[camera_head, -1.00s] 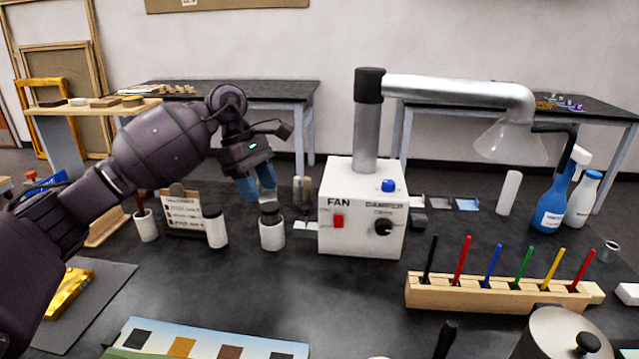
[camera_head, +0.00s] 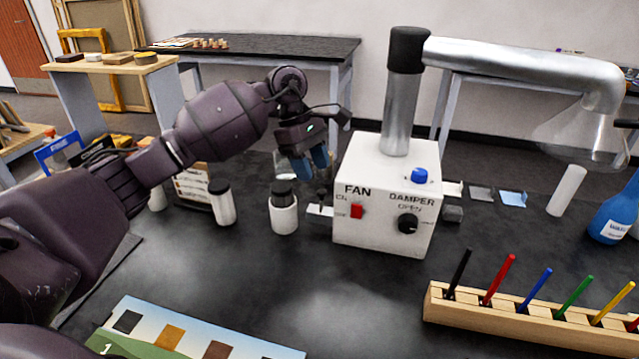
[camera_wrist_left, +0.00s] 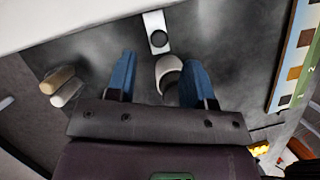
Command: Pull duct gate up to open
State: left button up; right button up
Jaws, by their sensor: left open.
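The white fan box (camera_head: 385,200) stands on the dark table, with a red switch, a black damper knob (camera_head: 408,222) and a blue knob (camera_head: 419,175). A grey duct (camera_head: 399,115) rises from its top. A small pale plate (camera_head: 321,210) sits at the box's left side; in the wrist view it has a dark round spot (camera_wrist_left: 157,33). I cannot tell which part is the duct gate. My left gripper (camera_head: 312,166) is open and empty beside the box's upper left. In the wrist view its blue fingers (camera_wrist_left: 157,80) are apart, with a dark-lidded jar (camera_wrist_left: 168,70) beyond them.
White jars with dark lids stand left of the box, one at the front (camera_head: 284,213), one further left (camera_head: 222,205). A wooden rack (camera_head: 525,322) with coloured sticks is front right. A colour chart (camera_head: 190,335) lies at the front. The table's middle front is clear.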

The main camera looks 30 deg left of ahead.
aim_at(322, 191)
pick_arm(q)
jog(key=shift+x, duration=2.35)
jog(key=shift+c, duration=0.5)
grip_shut()
jog(key=shift+r, duration=0.15)
